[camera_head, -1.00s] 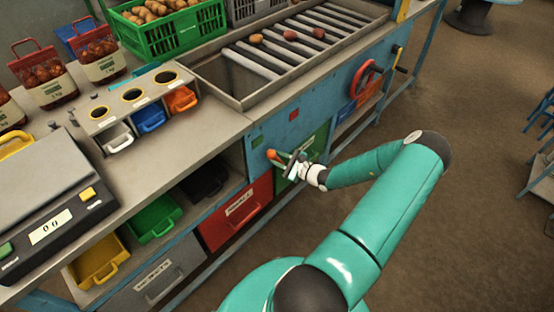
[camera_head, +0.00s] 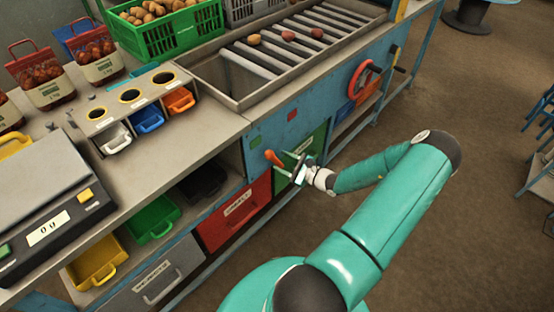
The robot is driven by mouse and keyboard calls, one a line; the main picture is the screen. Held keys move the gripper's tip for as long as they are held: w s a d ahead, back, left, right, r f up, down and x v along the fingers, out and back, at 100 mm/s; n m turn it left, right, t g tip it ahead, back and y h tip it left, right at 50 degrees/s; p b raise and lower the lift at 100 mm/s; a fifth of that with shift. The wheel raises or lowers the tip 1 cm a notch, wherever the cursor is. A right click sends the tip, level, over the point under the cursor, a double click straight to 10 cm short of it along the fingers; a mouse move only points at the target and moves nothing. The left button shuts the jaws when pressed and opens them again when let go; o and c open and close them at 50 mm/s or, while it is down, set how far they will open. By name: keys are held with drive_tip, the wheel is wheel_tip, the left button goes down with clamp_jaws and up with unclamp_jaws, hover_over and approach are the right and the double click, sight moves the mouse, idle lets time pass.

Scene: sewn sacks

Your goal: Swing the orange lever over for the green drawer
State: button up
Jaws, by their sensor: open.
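The orange lever (camera_head: 273,158) sticks out from the blue front panel of the bench, its orange knob toward the left of my gripper. The green drawer (camera_head: 314,145) is set in the bench front just behind and right of my gripper, partly hidden by it. My gripper (camera_head: 289,168) is open beside the lever, with its fingers pointing left toward it. Whether a finger touches the lever cannot be told at this size.
A red drawer (camera_head: 238,212) and a grey drawer (camera_head: 156,281) lie lower left. A red handwheel (camera_head: 364,80) stands out from the panel at the right. The roller conveyor (camera_head: 290,45) is above.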

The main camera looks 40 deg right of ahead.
drive_tip(key=v, duration=1)
drive_tip(key=shift+a, duration=0.1)
drive_tip(key=w+a+r+n+g+y, duration=0.2)
drive_tip(key=w+a+r+n+g, duration=0.2)
drive_tip(key=a+r+n+g, duration=0.5)
drive_tip(key=w+a+r+n+g+y, duration=0.25)
drive_tip(key=a+r+n+g, duration=0.25)
drive_tip(key=a+r+n, duration=0.45)
drive_tip(key=s+a+r+n+t+h, duration=0.1)
drive_tip(key=s+a+r+n+h, duration=0.3)
drive_tip(key=a+r, duration=0.5)
drive_tip(key=s+a+r+n+t+h, duration=0.2)
drive_tip(key=s+a+r+n+h, duration=0.2)
drive_tip(key=a+r, duration=0.6)
drive_tip(key=shift+s+a+r+n, duration=0.15)
drive_tip(key=shift+s+r+n, duration=0.4)
drive_tip(key=shift+n, duration=0.3)
